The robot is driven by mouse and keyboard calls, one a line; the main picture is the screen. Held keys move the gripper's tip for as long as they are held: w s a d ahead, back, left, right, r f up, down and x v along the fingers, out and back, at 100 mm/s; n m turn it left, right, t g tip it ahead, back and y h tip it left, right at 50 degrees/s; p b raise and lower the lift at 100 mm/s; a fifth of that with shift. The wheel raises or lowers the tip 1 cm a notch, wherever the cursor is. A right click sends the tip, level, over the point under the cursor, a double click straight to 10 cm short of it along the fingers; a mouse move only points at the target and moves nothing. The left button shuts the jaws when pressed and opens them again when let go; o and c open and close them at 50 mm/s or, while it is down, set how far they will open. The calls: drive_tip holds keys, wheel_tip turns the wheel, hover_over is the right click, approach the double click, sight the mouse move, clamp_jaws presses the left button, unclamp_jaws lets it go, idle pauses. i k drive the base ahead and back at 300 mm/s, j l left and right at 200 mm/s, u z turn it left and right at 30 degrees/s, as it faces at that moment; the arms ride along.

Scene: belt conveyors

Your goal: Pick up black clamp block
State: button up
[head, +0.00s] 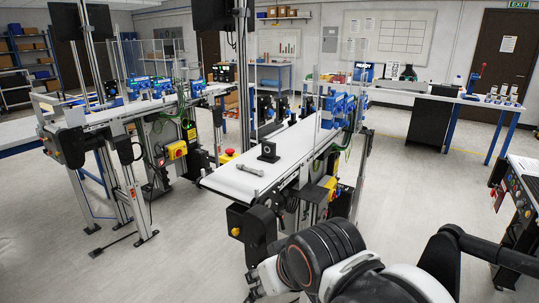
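A black clamp block (268,152) stands upright on the white belt of the near conveyor (235,184), with a round light ring on its face. A grey metal rod-like part (250,169) lies on the belt just in front of it, a little to the left. My arm shows at the bottom right, dark and white, below and to the right of the conveyor's near end.
A second conveyor (130,114) runs on the left, with blue units (150,87) on it. Blue units (338,108) also sit at the near conveyor's far end. A red button (231,151) stands beside the belt. A workbench (450,97) is at the back right. Open floor (425,185) lies to the right.

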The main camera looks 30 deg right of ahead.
sight(268, 155)
drive_tip(key=i+l+u, duration=0.1)
drive_tip(key=l, duration=0.2)
drive_tip(key=i+l, duration=0.15)
drive_tip(key=l, duration=0.15)
drive_tip(key=i+l+u, duration=0.15)
drive_tip(key=l, duration=0.45)
drive_tip(key=i+u, duration=0.05)
